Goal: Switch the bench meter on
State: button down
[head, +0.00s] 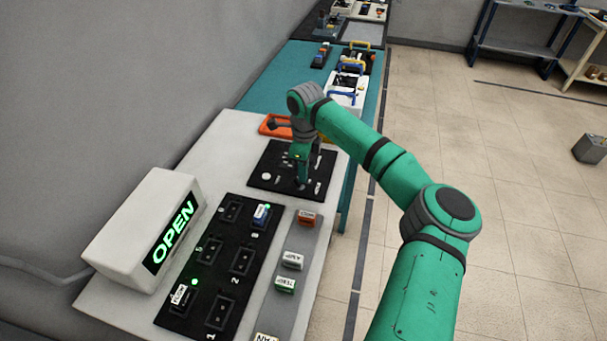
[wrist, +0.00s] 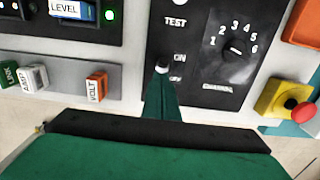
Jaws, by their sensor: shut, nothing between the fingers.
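The bench meter (head: 145,225) is a white box at the left of the bench in the head view, its display lit green with "OPEN". A black control panel (head: 262,178) lies to its upper right; in the wrist view this panel (wrist: 205,75) carries TEST, an ON label (wrist: 180,57), a partly hidden label below it, and a numbered channel dial (wrist: 235,48). My gripper (head: 303,183) is shut, pointing down over the panel. In the wrist view its tip (wrist: 163,82) is at a small pale switch lever (wrist: 162,68) beside ON; touching and lever position are unclear.
A black slot board (head: 222,262) holds labelled modules, with LEVEL (wrist: 72,8) in one slot beside a green light. A grey strip (head: 292,243) carries loose labelled blocks, including the orange VOLT block (wrist: 96,87). A yellow box with a red button (wrist: 300,112) stands right of the panel.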

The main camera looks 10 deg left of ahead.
aim_at(297, 182)
jog(key=shift+r, duration=0.4)
notch_tip(297, 182, up, 10)
jog(key=a, duration=0.1)
jog(key=shift+a, duration=0.4)
jog(key=shift+w+f, duration=0.1)
jog(key=shift+w, duration=0.05)
dwell(0.3)
